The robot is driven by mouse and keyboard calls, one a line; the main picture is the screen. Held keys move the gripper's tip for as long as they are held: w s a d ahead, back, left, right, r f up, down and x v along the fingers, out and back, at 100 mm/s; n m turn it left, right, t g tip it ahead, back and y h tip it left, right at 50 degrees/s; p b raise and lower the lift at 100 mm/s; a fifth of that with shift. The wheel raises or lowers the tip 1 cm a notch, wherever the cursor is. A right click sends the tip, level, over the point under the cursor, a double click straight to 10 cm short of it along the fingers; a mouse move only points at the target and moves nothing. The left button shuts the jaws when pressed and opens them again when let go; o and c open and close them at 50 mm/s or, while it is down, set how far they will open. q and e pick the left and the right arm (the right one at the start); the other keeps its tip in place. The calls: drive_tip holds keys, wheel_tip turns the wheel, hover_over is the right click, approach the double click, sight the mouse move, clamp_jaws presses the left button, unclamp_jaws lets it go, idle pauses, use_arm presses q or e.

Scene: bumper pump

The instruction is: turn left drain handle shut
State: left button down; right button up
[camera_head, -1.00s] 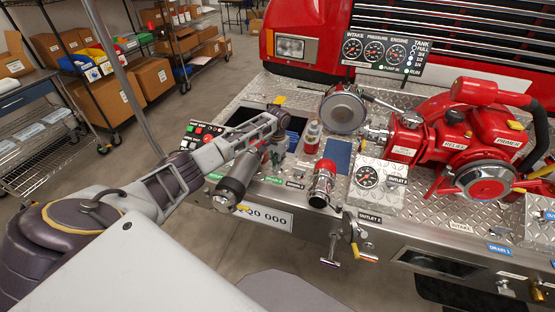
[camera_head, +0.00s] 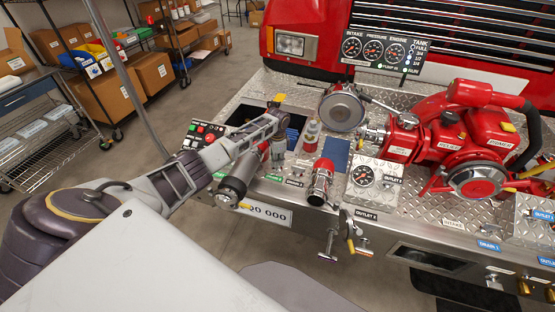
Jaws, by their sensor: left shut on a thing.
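My left arm comes in from the left over the front bumper, and its wrist bends back down towards the bumper's front edge. My left gripper (camera_head: 236,200) is low at the left front of the bumper, shut on the left drain handle (camera_head: 245,206). Only a small yellow end of this handle shows; the rest of it and most of the fingers are hidden or too small to make out. How far the handle is turned cannot be told. My right gripper is not in view.
A silver and red outlet fitting (camera_head: 322,180) stands just right of my wrist. A T-handle (camera_head: 329,246) and a yellow lever (camera_head: 351,245) stick out below the bumper edge. A red pump (camera_head: 450,145) fills the right. Shelves with boxes (camera_head: 103,90) stand back left.

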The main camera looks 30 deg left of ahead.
use_arm(q)
drive_tip(key=m, duration=0.6)
drive_tip(key=shift+p, duration=0.4)
drive_tip(key=shift+m, duration=0.3)
drive_tip(key=c, duration=1.5)
unclamp_jaws()
drive_tip(key=shift+r, duration=0.15)
drive_tip(key=shift+r, duration=5.85)
drive_tip(key=shift+f, duration=0.1)
